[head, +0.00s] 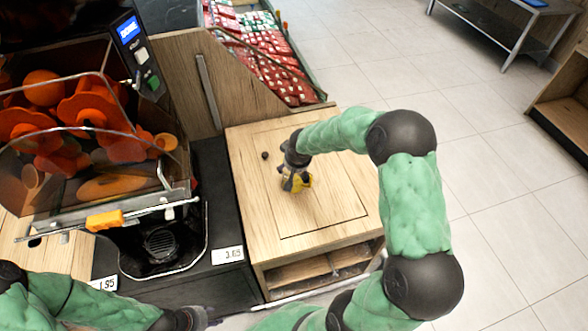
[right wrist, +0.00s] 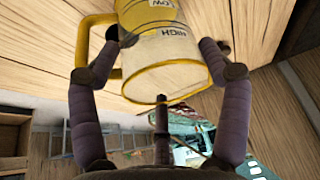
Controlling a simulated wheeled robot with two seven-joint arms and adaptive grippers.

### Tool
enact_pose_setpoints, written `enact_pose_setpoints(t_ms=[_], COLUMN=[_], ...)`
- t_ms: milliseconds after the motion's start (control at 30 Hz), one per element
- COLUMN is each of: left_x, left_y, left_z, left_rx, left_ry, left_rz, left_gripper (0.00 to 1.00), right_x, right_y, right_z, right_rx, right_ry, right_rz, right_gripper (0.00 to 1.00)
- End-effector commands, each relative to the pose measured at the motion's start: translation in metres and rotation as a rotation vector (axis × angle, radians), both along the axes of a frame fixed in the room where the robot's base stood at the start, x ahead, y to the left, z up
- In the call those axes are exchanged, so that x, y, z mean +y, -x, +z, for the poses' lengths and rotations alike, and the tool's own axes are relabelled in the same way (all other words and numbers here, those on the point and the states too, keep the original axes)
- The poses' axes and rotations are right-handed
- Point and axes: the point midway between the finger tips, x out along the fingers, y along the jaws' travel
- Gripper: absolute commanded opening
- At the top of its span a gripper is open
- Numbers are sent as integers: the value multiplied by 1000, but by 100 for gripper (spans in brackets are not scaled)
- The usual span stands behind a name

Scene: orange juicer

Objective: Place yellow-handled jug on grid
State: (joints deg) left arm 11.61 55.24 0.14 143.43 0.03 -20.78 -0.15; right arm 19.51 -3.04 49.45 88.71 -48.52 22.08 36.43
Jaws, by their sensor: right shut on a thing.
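The yellow-handled jug (head: 299,182) is over the wooden counter top, right of the juicer, partly hidden by my right gripper (head: 291,158). In the right wrist view, the jug (right wrist: 165,80) is a pale cup with yellow bands, a yellow handle at its left and printed words. My right gripper (right wrist: 163,62) is shut on it, with fingers at both sides. Whether the jug touches the wood is unclear. The dark grid (head: 162,243) lies below the juicer's front and looks empty. My left gripper (head: 202,317) is at the bottom left; its fingers are too unclear to judge.
The juicer (head: 80,140) with orange peels in a clear bin stands at left, overhanging the grid. Price tags (head: 228,255) sit on the black counter edge. A small dark knob (head: 265,155) is on the wooden counter (head: 330,215). Open floor lies to the right.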

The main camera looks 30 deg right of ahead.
Motion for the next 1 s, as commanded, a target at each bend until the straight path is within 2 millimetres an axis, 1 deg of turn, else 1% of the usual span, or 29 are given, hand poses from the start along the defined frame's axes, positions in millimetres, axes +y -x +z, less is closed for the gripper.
enact_pose_setpoints(t_ms=[167, 367, 400, 467, 867, 1000], left_x=[0, 0, 0, 0, 0, 0], left_y=[0, 0, 0, 0, 0, 0], left_z=[1, -4, -4, -3, -2, 4], left_rx=[0, -1, 0, 0, -1, 0], left_ry=[0, 0, 0, 0, 0, 0], left_rz=[0, 0, 0, 0, 0, 0], left_gripper=[40, 40, 40, 40, 40, 40], right_x=[0, 0, 0, 0, 0, 0], right_y=[-1, 0, 0, 0, 0, 0], right_z=[2, -2, -2, -2, -1, 7], right_rx=[-2, -2, -1, -1, -1, -2], right_ry=[0, 0, 0, 0, 0, 1], right_rz=[-1, -1, 0, 0, 0, 0], right_gripper=[25, 25, 83, 100, 100, 100])
